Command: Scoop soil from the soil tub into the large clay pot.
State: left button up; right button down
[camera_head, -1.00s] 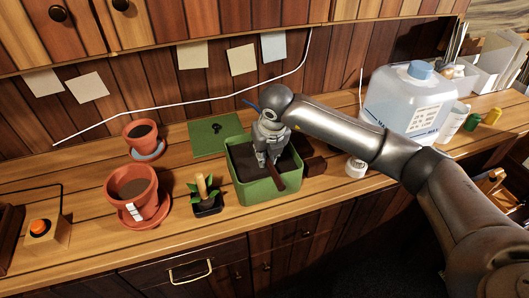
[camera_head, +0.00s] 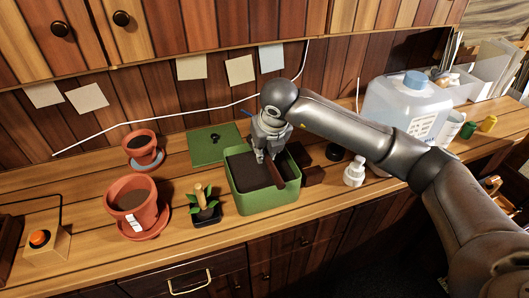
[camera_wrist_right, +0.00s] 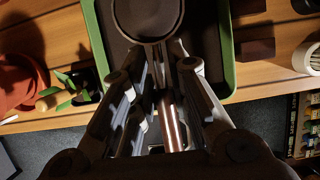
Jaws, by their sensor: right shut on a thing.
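The green soil tub (camera_head: 262,201) stands on the bench with dark soil (camera_head: 243,168) in it. My right gripper (camera_head: 267,157) is over the tub, shut on the brown handle of a scoop (camera_head: 276,173). In the right wrist view the scoop's round, dark bowl (camera_wrist_right: 148,18) points away from the gripper (camera_wrist_right: 165,85), over the tub's inside. I cannot tell how much soil it holds or whether it touches the soil. The large clay pot (camera_head: 132,204), with a white label and soil inside, stands on a saucer to the left. My left gripper is out of view.
A small potted plant (camera_head: 205,207) stands between the large pot and the tub. A smaller clay pot (camera_head: 140,146) and a green mat (camera_head: 215,145) lie behind.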

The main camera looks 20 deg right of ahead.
jog(key=shift+r+p, duration=0.45)
jog(key=shift+r, duration=1.2)
